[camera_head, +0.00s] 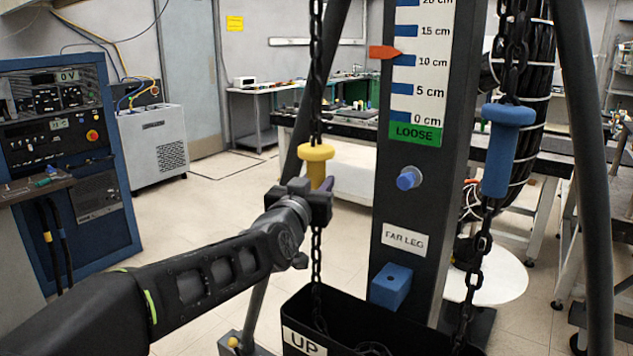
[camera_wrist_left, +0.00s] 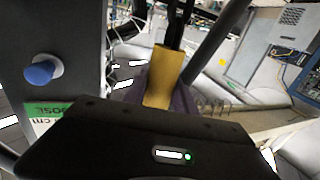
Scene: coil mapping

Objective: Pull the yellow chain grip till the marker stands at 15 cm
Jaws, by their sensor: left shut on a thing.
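The yellow chain grip (camera_head: 316,153) hangs upright on a black chain, left of the scale post. My left gripper (camera_head: 318,187) is shut on its lower part; the wide yellow top shows above the jaws. In the left wrist view the yellow grip (camera_wrist_left: 165,75) stands between the jaws, partly hidden by the gripper body. The red-orange marker (camera_head: 384,52) points at the scale (camera_head: 404,75) a little above the 10 cm label, below 15 cm. My right gripper is not in view.
A blue chain grip (camera_head: 502,150) hangs on the right chain. A black bin (camera_head: 330,312) labelled UP stands below the chains. A blue knob (camera_head: 409,178) and blue block (camera_head: 391,286) stick out from the post (camera_head: 433,180). Dark frame legs flank it.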

